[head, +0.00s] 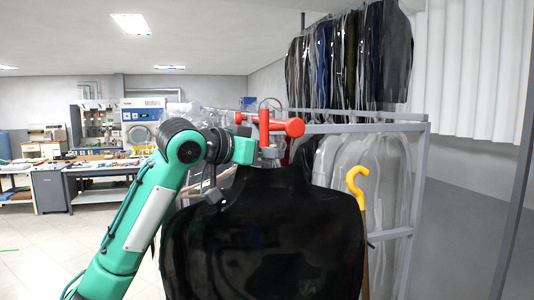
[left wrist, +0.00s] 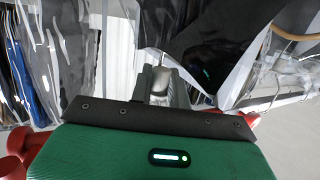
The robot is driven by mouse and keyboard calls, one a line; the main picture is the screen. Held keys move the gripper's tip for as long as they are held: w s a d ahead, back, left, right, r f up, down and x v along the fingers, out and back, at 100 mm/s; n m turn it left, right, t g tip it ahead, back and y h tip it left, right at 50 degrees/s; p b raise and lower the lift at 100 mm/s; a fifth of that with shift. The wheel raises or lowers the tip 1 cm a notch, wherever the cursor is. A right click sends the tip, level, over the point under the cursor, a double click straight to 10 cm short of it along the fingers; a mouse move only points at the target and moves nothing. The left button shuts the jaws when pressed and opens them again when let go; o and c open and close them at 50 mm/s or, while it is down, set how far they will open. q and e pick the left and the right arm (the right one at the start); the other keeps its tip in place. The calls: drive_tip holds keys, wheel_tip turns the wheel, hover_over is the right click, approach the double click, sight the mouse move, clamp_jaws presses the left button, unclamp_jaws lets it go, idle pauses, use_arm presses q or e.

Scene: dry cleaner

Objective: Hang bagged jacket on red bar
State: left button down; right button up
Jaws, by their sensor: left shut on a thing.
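The bagged jacket (head: 265,235), black under clear plastic, hangs upright in front of the rack in the head view. Its dark cloth and plastic also show in the left wrist view (left wrist: 205,45). My left gripper (head: 268,153) is shut on the hanger's neck just above the collar; its fingers show in the left wrist view (left wrist: 160,85). The red bar (head: 285,127) is right above the gripper. A thin hook (head: 271,103) shows above the bar; I cannot tell whether it rests on it. My right gripper is not in view.
A grey rail frame (head: 370,128) stands behind, with clear-bagged garments (head: 385,165) on it. Dark bagged garments (head: 350,55) hang higher up. A yellow hooked handle (head: 355,185) is close to the jacket's right side. Worktables (head: 90,165) are far left, with open floor before them.

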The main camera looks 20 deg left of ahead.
sight(267, 169)
use_arm(q)
drive_tip(key=shift+f+b, duration=0.75)
drive_tip(key=shift+f, duration=0.7)
drive_tip(key=shift+f, duration=0.25)
idle(0.5)
drive_tip(key=c, duration=1.3)
unclamp_jaws()
drive_tip(key=shift+o, duration=0.2)
drive_tip(key=shift+f, duration=0.1)
